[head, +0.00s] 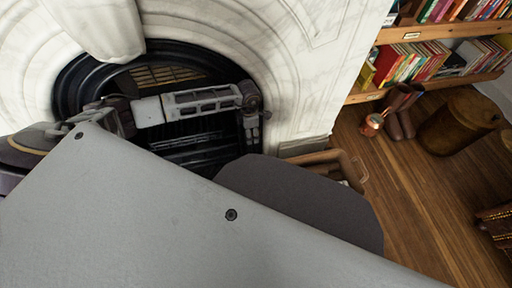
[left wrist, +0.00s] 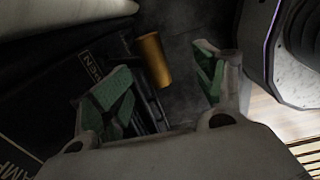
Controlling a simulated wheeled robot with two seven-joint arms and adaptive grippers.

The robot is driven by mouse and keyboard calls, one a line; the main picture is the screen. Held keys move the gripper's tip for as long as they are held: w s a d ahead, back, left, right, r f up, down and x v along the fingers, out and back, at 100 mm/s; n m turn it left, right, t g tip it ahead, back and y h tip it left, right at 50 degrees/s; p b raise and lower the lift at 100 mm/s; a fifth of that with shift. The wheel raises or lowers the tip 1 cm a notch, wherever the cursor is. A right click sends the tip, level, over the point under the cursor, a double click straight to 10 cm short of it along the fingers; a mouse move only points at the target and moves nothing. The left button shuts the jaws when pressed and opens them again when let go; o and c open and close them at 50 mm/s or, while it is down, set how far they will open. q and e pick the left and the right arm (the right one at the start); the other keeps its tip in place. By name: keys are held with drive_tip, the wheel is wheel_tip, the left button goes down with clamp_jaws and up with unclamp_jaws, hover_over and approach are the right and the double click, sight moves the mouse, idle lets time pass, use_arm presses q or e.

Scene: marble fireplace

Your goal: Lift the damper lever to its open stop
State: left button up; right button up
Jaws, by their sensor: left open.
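The damper lever shows in the left wrist view as a brass cylindrical handle (left wrist: 153,60). A dark plate (left wrist: 92,68) beside it carries light lettering, partly cut off, that seems to read "OPEN". My left gripper (left wrist: 160,92) has green-padded fingers spread apart. The handle shows in the gap between them, nearer the left finger, with no clear contact on either pad. In the head view my left gripper (head: 253,118) is in front of the black firebox, and I cannot make out the lever there. My right gripper is out of view.
The black arched fireplace insert (head: 75,80) sits in a white marble surround (head: 310,85). My own grey body covers the lower left of the head view. Wooden floor (head: 420,200) lies open between.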

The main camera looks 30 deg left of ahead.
use_arm(q)
drive_tip(key=o, duration=0.5)
drive_tip(key=shift+a, duration=0.1)
drive_tip(key=shift+r, duration=0.1)
drive_tip(key=shift+r+p, duration=3.35)
drive_tip(key=shift+r, duration=1.05)
